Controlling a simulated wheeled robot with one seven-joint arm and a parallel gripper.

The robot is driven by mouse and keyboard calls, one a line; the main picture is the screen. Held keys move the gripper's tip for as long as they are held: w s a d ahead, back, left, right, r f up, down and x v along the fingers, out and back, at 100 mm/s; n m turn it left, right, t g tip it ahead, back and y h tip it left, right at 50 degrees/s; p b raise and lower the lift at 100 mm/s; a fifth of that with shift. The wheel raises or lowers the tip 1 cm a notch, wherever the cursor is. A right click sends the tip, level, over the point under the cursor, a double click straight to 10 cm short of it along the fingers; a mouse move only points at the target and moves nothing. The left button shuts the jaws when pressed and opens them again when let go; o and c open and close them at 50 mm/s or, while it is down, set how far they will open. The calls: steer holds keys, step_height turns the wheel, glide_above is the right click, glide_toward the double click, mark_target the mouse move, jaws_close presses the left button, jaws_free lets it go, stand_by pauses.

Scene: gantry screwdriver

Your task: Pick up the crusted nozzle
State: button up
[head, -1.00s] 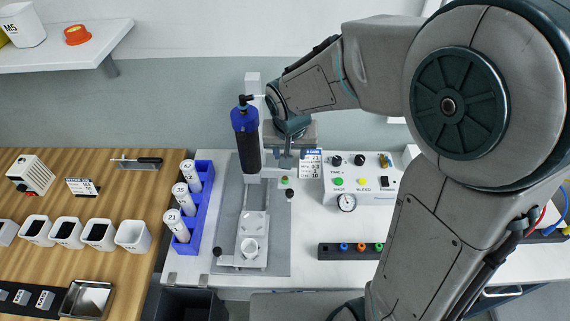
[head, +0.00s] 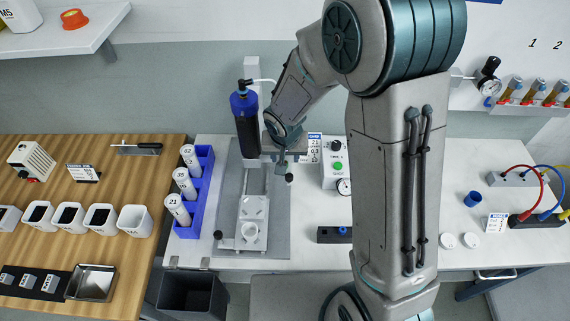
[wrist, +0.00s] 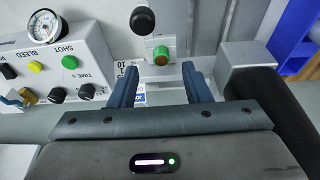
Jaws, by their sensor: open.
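A small green piece with a brown-orange face, which looks like the crusted nozzle (wrist: 161,57), shows in the wrist view on the grey fixture, beside a black knob (wrist: 143,20). My gripper (wrist: 160,68) is open, its two dark blue fingers pointing toward the nozzle. The nozzle appears in line with the gap between the fingertips; whether it is between them in depth, I cannot tell. Nothing is held. In the head view my gripper (head: 282,164) is at the right side of the gantry, below the dark blue cartridge (head: 246,125), and hides the nozzle.
The control box (wrist: 62,62) with gauge and buttons is close on the left in the wrist view; the dark cartridge (wrist: 262,110) is close on the right. In the head view, a blue rack (head: 195,205) of white bottles stands left of the gantry plate (head: 270,235).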

steer(key=shift+x, duration=1.5)
steer(key=shift+a, duration=0.1)
jaws_close()
steer(key=shift+r, duration=0.1)
